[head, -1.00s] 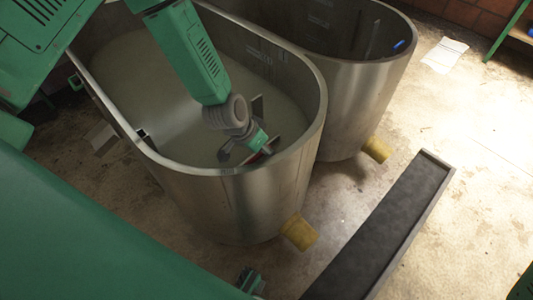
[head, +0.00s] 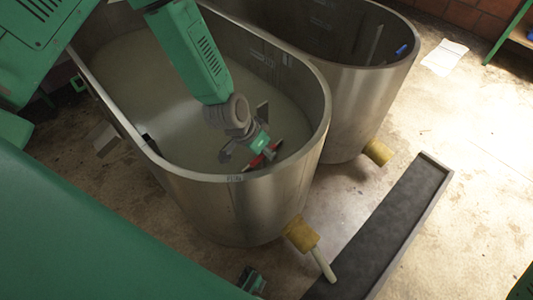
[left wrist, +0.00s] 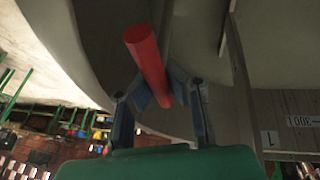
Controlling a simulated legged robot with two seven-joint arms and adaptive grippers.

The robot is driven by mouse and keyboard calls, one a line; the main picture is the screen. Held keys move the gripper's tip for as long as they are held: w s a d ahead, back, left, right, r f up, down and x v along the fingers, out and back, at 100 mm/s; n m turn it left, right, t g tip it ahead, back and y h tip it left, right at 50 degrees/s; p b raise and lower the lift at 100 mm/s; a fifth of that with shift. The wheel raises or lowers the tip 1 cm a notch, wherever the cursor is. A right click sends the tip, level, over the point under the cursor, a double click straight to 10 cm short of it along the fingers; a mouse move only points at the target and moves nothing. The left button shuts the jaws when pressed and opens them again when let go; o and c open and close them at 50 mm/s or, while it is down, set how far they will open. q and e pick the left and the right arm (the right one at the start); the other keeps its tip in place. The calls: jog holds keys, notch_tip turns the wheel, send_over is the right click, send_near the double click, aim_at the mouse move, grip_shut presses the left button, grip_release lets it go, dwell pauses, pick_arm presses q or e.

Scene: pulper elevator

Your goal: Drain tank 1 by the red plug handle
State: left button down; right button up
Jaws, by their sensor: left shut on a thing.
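Tank 1 (head: 240,210) is the near steel tank, holding murky pale liquid. My left gripper (head: 262,158) reaches down inside it near the front right wall. It is shut on the red plug handle (head: 273,150). In the left wrist view the red handle (left wrist: 146,58) sits between the two fingers of the left gripper (left wrist: 158,92). The plug itself cannot be made out. A pale stream (head: 323,262) runs from the yellow outlet (head: 300,234) at the tank's foot towards the dark channel.
A second steel tank (head: 365,100) stands close behind, with its own yellow outlet (head: 378,152) and no stream. The dark channel (head: 395,225) lies on the floor at the right. A white sheet (head: 444,57) lies on the open floor at upper right.

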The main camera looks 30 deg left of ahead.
pick_arm(q)
jog(key=r+p, duration=0.1)
jog(key=r, duration=0.1)
jog(key=r+p, duration=0.1)
jog(key=r, duration=0.1)
jog(key=r+p, duration=0.1)
jog(key=r, duration=0.2)
jog(key=shift+w+p, duration=0.35)
jog(key=shift+f, duration=0.1)
jog(key=shift+a, duration=0.1)
jog(key=c, duration=1.9)
grip_release()
jog(key=shift+c, duration=0.2)
jog(key=shift+o, duration=0.7)
jog(key=shift+f, duration=0.2)
jog(key=shift+s+r, duration=0.1)
jog(key=shift+s+r, duration=0.1)
jog(key=shift+r, duration=0.15)
jog(key=v, duration=1.1)
